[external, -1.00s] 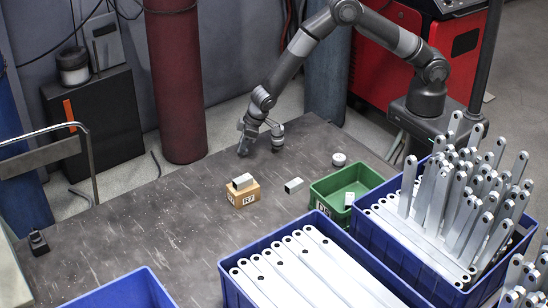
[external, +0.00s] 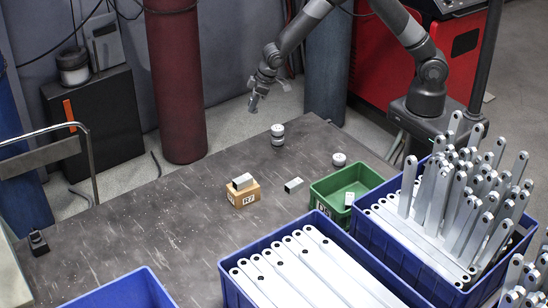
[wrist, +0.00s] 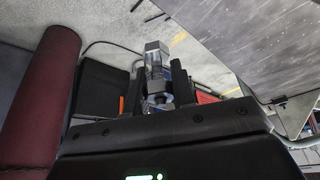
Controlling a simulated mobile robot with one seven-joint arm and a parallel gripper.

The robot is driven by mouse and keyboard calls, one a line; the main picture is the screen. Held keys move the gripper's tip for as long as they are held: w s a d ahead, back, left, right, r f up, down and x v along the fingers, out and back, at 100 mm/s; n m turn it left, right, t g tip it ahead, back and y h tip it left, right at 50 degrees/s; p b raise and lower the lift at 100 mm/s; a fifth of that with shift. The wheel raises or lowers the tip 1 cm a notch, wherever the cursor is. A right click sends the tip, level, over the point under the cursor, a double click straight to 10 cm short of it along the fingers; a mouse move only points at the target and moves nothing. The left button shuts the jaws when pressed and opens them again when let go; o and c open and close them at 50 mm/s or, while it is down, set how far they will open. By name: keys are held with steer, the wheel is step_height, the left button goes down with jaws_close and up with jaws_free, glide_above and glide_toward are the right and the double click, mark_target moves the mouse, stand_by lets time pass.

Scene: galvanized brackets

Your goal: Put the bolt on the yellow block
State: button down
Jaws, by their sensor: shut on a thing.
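My gripper (external: 254,103) is raised at the far edge of the table, well behind the block and clear of the tabletop. In the wrist view my gripper (wrist: 157,98) is shut on a shiny metal bolt (wrist: 154,58), whose hex-like head points away from the palm. In the external view the bolt is too small to tell from the fingers. The yellow block (external: 243,198), orange-tan with white labels, stands on the table's middle. A small grey metal piece (external: 242,181) lies on its top.
A round metal stack (external: 277,136) and a round metal piece (external: 339,159) stand on the table (external: 150,225). A small metal block (external: 293,185) lies near the green bin (external: 325,201). Blue crates of brackets (external: 395,248) fill the right front.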

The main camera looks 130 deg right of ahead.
steer(key=shift+s+d+r, duration=0.1)
steer(key=shift+s+r, duration=0.1)
steer(key=w+a+r+n+y, duration=0.2)
steer(key=w+a+n, duration=0.3)
steer(key=w+a, duration=1.1)
steer(key=w+a+r+n+y, duration=0.15)
steer(key=w+a, duration=0.25)
steer(key=a, duration=0.8)
steer(key=w+a+n, duration=0.3)
steer(key=a, duration=0.8)
steer(key=w+a+f, duration=0.1)
steer(key=a+f, duration=0.1)
steer(key=a, duration=0.1)
steer(key=w+a+f, duration=0.2)
steer(key=a, duration=0.2)
steer(key=w+a+f, duration=0.1)
steer(key=a+f, duration=0.1)
steer(key=a, duration=0.2)
steer(key=shift+w+a+f, duration=0.2)
steer(key=shift+a+f, duration=0.05)
steer(key=shift+w+a+f, duration=0.1)
steer(key=shift+a+f, duration=0.15)
steer(key=shift+f, duration=0.05)
steer(key=shift+f+t, duration=0.3)
steer(key=shift+f, duration=1.55)
